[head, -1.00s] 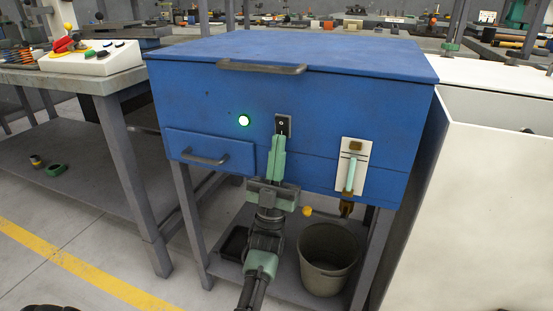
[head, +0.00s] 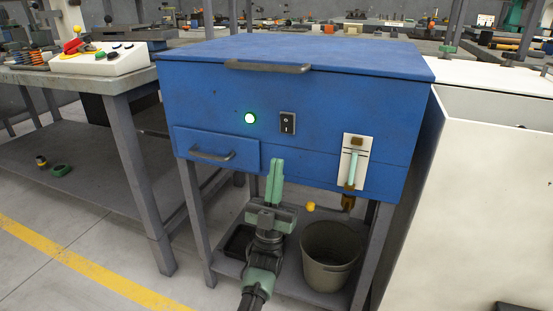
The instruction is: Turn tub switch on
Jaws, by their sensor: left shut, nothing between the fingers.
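The blue tub (head: 330,108) stands in the middle of the head view with its lid down. A small black rocker switch (head: 287,124) is on its front face, fully in sight. A round light (head: 250,118) to the left of the switch glows white-green. My left gripper (head: 275,164) is shut and empty, its green fingers pointing up, below and slightly left of the switch and apart from it. My right gripper is not in view.
A drawer with a handle (head: 212,155) and a white lever plate (head: 354,162) are on the tub's front. A grey bucket (head: 329,255) stands on the shelf below. A white bin (head: 490,200) is at right, a workbench (head: 90,75) at left.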

